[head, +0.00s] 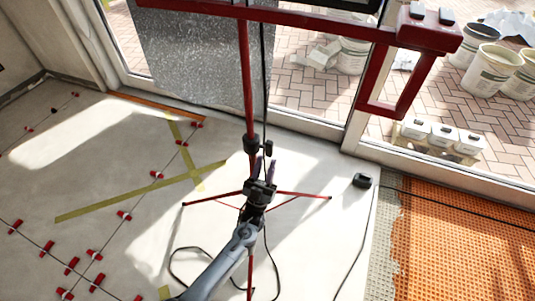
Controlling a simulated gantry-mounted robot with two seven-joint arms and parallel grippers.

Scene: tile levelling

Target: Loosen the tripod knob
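A red tripod (246,85) stands on the tiled floor, its thin legs spread low. A black collar (250,144) sits on its pole, with a small black knob (268,148) on the collar's right side. My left gripper (265,166) comes up from below, in front of the pole and just under the knob. Its two fingers look apart, with nothing visible between them. A small gap seems to separate the fingertips from the knob. The gripper hides part of the lower pole and leg hub. My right gripper is not in view.
A red frame (290,18) with a looped bracket tops the tripod. A black cable hangs by the pole and runs over the floor to a small black box (362,181). Orange matting (455,240) lies right; red levelling clips (124,215) dot the left floor. Buckets (490,70) stand beyond the glass.

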